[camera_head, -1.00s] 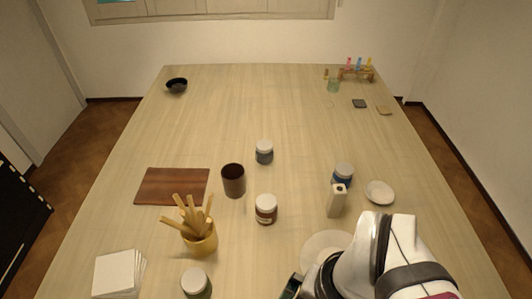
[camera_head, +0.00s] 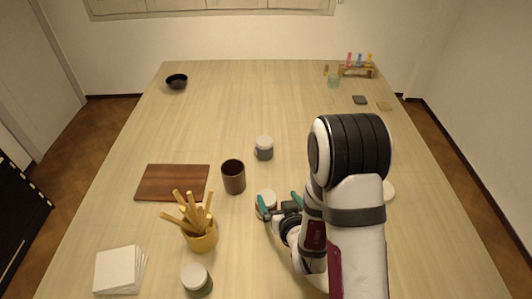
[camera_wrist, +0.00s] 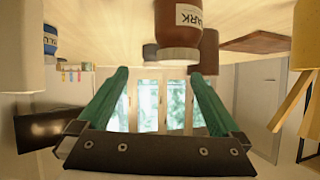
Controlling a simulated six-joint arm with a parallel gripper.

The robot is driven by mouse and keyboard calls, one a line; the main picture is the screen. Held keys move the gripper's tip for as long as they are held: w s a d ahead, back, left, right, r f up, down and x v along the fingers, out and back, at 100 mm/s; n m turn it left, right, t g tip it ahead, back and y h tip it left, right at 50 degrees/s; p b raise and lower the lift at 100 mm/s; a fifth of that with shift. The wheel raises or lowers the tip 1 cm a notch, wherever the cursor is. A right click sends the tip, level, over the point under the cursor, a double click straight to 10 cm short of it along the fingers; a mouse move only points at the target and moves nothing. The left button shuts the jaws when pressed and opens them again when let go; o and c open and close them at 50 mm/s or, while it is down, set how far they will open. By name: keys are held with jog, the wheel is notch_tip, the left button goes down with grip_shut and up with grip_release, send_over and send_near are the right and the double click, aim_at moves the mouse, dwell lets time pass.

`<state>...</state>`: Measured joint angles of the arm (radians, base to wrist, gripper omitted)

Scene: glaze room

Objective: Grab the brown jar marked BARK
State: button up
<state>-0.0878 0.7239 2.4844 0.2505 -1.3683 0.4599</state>
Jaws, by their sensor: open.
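The brown jar marked BARK (camera_head: 268,197) stands on the table with a white lid, partly covered by my gripper in the head view. In the wrist view, which is upside down, the jar (camera_wrist: 178,25) shows at the top with the letters "ARK" readable on its white label. My gripper (camera_head: 277,198) has green fingers, spread apart and empty. In the head view its left finger overlaps the jar's front. In the wrist view my gripper (camera_wrist: 160,72) has the jar ahead, in line with the gap but nearer the right finger; I cannot tell if they touch.
A dark brown cup (camera_head: 233,178) stands left of the jar, and a grey jar (camera_head: 264,149) behind it. A yellow pot of sticks (camera_head: 201,238), a green jar (camera_head: 197,280) and a brown board (camera_head: 160,185) lie left. A blue jar (camera_wrist: 50,40) shows in the wrist view.

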aim_at(263, 193)
jog(key=shift+s+a+f+n+t+y, duration=0.15)
jog(key=shift+a+f+n+y, duration=0.2)
jog(key=shift+a+f+n, duration=0.2)
jog(key=shift+s+a+f+n+t+y, duration=0.1)
jog(key=shift+a+f+n+t+y, duration=0.05)
jog(key=shift+a+f+n+y, duration=0.3)
jog(key=x, duration=0.6)
jog(key=shift+w+a+f, duration=0.1)
jog(key=shift+w, duration=0.3)
grip_shut()
